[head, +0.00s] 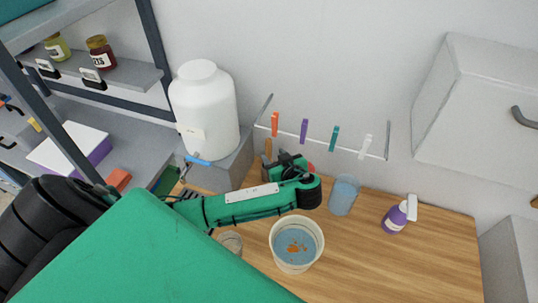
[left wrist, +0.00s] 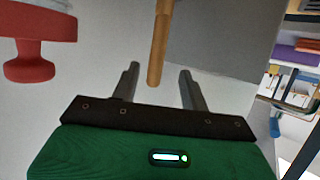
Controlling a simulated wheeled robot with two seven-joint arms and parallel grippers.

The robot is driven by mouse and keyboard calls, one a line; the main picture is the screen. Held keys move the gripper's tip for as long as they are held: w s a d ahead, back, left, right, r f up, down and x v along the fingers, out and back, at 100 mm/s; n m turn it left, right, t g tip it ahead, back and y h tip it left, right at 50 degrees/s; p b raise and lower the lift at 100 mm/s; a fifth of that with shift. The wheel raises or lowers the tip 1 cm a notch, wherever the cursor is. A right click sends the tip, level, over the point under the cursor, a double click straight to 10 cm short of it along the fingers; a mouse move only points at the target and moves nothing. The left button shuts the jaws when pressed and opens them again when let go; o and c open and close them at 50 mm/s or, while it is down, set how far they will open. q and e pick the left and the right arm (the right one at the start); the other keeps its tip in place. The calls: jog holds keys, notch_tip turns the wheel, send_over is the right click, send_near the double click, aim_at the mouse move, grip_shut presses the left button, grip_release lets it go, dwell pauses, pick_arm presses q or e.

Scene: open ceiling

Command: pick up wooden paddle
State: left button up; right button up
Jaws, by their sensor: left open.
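The wooden paddle's round handle (left wrist: 160,35) comes down from the top of the left wrist view, and its end lies between the finger lines of my left gripper (left wrist: 159,84). The fingers are apart, with a gap on both sides of the handle. The rest of the paddle is out of that view. In the head view a small wooden piece (head: 268,147), likely the paddle, shows just beyond my left gripper (head: 283,162), which is largely hidden by its own wrist. My right gripper is not in view.
A red knobbed object (left wrist: 31,70) is left of the handle. On the wooden counter (head: 400,265) stand a bucket (head: 318,232), a blue cup (head: 343,196) and a purple spray bottle (head: 396,217). A white jar (head: 204,105) stands left, and a clothespin rack (head: 350,148) behind.

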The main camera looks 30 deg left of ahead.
aim_at(270, 150)
pick_arm(q)
jog(key=shift+x, duration=0.85)
jog(key=shift+w+p, duration=0.2)
jog(key=shift+p, duration=0.1)
jog(key=shift+w+a+p, duration=0.1)
jog(key=shift+a+p, duration=0.15)
jog(key=shift+p, duration=0.15)
jog(key=p+x, duration=0.2)
jog(key=x, duration=0.1)
jog(key=shift+w+d+f, duration=0.1)
jog(key=shift+f, duration=0.2)
jog(key=shift+w+a+f, duration=0.25)
jog(key=shift+a+f, duration=0.1)
jog(key=shift+a, duration=0.1)
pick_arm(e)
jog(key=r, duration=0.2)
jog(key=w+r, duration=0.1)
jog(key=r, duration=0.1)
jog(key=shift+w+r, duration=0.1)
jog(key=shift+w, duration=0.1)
pick_arm(q)
jog(key=shift+c, duration=0.3)
grip_shut()
